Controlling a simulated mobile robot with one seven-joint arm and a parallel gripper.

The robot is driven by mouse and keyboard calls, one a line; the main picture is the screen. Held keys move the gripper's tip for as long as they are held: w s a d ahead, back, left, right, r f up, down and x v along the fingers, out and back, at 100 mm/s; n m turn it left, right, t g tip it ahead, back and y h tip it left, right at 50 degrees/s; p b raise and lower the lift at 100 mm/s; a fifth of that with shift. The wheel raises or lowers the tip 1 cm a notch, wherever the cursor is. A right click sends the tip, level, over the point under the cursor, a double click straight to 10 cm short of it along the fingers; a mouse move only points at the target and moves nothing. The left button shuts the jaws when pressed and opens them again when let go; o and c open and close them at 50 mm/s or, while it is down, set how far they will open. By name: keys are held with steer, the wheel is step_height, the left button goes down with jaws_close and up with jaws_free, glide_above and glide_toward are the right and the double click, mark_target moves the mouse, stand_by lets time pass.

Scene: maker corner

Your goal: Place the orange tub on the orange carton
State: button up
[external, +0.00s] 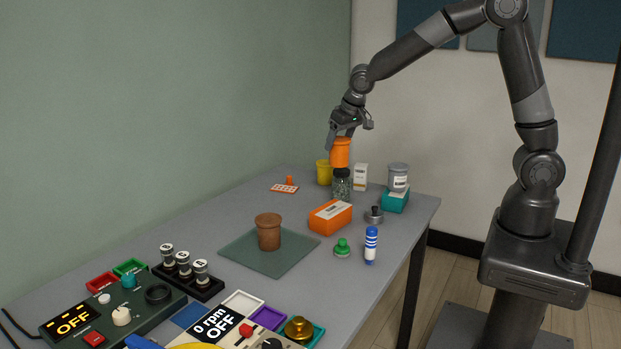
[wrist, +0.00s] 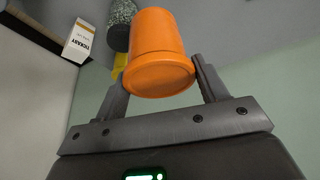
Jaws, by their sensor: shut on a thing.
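The orange tub (external: 340,153) is held up in my gripper (external: 341,135), above the back part of the table. In the wrist view the tub (wrist: 158,50) sits between the two fingers of my gripper (wrist: 160,85), which are shut on it. In the external view the tub appears just above a dark-lidded jar (external: 341,184); I cannot tell whether they touch. The orange carton (external: 330,217) lies on the table nearer the camera, with a white label on it and nothing on its top.
A yellow tub (external: 323,173), a white box (external: 360,177) and a grey tub (external: 398,177) on a teal box (external: 395,201) stand close by. A brown pot (external: 268,232) stands on a green mat (external: 290,259). A grey knobbed weight (external: 374,215) is beside the carton.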

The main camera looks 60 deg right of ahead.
steer(key=s+d+r, duration=0.1)
steer(key=s, duration=0.4)
steer(key=shift+w+a+f, duration=0.35)
steer(key=shift+a+f, duration=1.45)
steer(key=shift+w+a+f, duration=0.35)
steer(key=shift+a+f, duration=1.5)
steer(key=shift+w+a+f, duration=0.35)
steer(key=shift+a+f, duration=1.45)
steer(key=shift+f, duration=0.15)
steer(key=o, duration=1.3)
steer(key=shift+o, duration=0.2)
steer(key=shift+s+r, duration=0.1)
steer(key=shift+r, duration=0.3)
steer(key=d+v, duration=0.1)
steer(key=v, duration=1)
steer(key=shift+s+a+r, duration=0.2)
steer(key=shift+a+r, duration=0.05)
steer(key=shift+a, duration=0.2)
